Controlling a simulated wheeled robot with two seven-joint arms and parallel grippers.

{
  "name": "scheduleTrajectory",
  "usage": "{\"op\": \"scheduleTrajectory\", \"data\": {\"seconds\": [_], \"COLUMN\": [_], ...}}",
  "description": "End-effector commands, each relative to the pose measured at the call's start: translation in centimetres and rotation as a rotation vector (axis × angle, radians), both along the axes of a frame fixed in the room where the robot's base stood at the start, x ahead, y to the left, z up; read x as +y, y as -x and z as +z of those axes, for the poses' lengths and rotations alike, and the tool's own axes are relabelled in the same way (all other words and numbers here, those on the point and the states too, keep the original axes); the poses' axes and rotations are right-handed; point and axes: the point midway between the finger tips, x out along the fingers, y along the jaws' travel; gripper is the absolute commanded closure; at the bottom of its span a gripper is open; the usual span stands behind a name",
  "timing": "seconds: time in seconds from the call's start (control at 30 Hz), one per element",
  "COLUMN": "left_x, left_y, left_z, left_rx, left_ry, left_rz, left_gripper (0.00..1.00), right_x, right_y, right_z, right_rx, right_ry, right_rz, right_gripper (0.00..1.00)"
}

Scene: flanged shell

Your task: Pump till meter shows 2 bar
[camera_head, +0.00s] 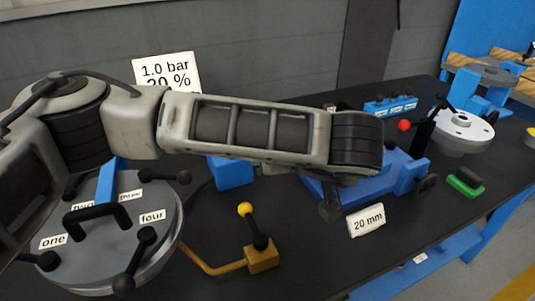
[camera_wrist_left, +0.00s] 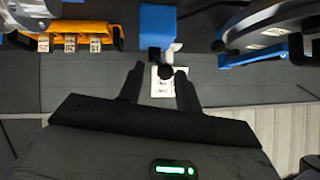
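The meter sign (camera_head: 166,72) stands at the back left in the head view and reads 1.0 bar, 20 %. My left arm crosses the picture in front of the bench, and its wrist hides what is behind and below it. My left gripper (camera_wrist_left: 160,72) shows in the wrist view with its two black fingers apart. Which part is the pump is unclear. My right gripper is not in view.
A round grey lid (camera_head: 120,215) with black handles stands at the left. An orange valve (camera_head: 262,258) with a yellow-knobbed lever is at front centre. A blue fixture (camera_head: 395,180), a 20 mm sign (camera_head: 366,220) and a green-based block (camera_head: 466,186) are at the right.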

Motion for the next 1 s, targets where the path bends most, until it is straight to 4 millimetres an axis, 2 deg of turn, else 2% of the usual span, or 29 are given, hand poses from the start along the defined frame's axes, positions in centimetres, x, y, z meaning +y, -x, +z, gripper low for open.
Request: {"op": "scheduleTrajectory", "data": {"seconds": [0.23,1.0], "left_x": [-0.61,-0.64], "left_y": [0.92,0.99], "left_z": [1.06,1.05], "left_rx": [-0.001,0.000], "left_ry": [-0.001,0.000], "left_rz": [-0.002,-0.001], "left_gripper": [0.66,0.66], "right_x": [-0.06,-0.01], "right_y": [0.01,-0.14], "right_z": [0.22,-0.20], "right_rx": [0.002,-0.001], "right_ry": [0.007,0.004], "right_rz": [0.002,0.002], "right_gripper": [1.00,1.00]}}
